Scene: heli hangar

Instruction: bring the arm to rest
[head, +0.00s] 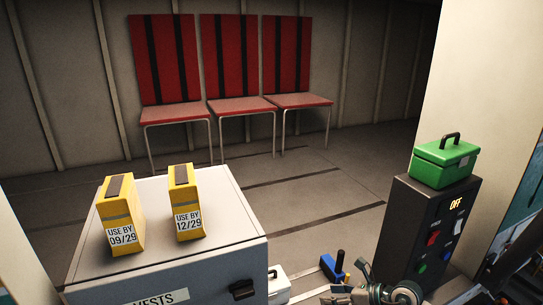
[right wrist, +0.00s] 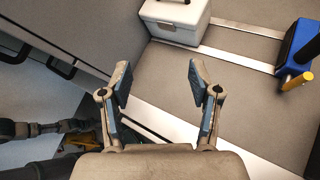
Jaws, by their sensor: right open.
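My right gripper (head: 345,293) shows at the bottom edge of the head view, low between the white cabinet and the dark control box. In the right wrist view its two fingers (right wrist: 160,85) are spread apart with nothing between them. A white case with a handle (right wrist: 175,22) lies beyond the fingertips, apart from them. A blue object with a yellow handle (right wrist: 302,50) lies to the right, also clear of the fingers. My left gripper does not show in the head view.
A white cabinet (head: 160,265) bears two yellow cartons (head: 121,215) (head: 186,203). A dark control box (head: 425,235) reading OFF carries a green case (head: 443,163) at right. Red chairs (head: 235,105) line the back wall. The floor (head: 310,190) between is clear.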

